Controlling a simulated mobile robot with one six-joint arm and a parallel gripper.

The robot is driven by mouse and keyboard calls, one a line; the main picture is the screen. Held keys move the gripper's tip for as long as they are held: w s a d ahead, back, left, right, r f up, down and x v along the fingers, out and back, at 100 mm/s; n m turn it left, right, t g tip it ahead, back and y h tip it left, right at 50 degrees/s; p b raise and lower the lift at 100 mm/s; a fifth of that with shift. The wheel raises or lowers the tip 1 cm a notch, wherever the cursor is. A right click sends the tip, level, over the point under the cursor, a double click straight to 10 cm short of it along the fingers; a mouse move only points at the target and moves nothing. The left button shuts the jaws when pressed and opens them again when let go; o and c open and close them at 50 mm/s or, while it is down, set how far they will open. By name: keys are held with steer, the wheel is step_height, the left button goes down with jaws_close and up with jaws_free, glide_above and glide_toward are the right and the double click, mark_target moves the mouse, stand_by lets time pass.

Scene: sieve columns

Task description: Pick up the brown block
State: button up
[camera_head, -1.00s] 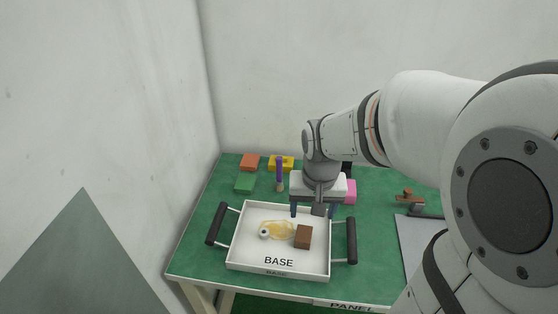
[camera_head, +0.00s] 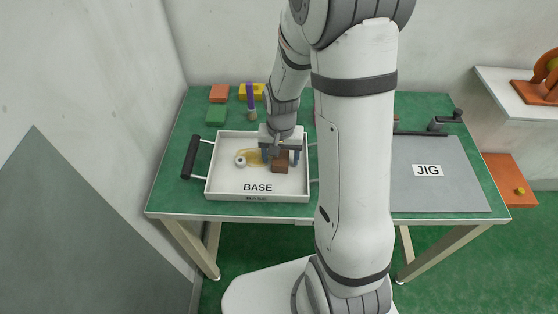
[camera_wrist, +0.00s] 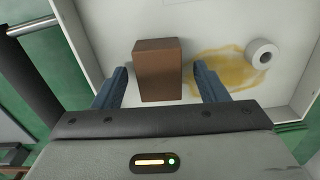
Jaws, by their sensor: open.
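The brown block (camera_head: 280,166) lies in the white tray marked BASE (camera_head: 225,187), right of the tray's middle. In the wrist view the brown block (camera_wrist: 158,70) sits between the two blue fingers of my gripper (camera_wrist: 162,84), with a gap on each side. My gripper (camera_head: 281,157) is open over the block in the head view and partly hides its far part. Whether the fingers are down at the block's full height I cannot tell.
A small white roll (camera_head: 240,161) and a yellow stain (camera_head: 254,157) are beside the block in the tray. Orange (camera_head: 219,93), green (camera_head: 216,114) and yellow blocks (camera_head: 247,91) and a purple-handled tool (camera_head: 250,97) stand behind. A grey JIG plate (camera_head: 440,185) lies right.

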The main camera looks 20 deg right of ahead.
steer(key=shift+f, duration=0.35)
steer(key=shift+c, duration=0.3)
steer(key=c, duration=1)
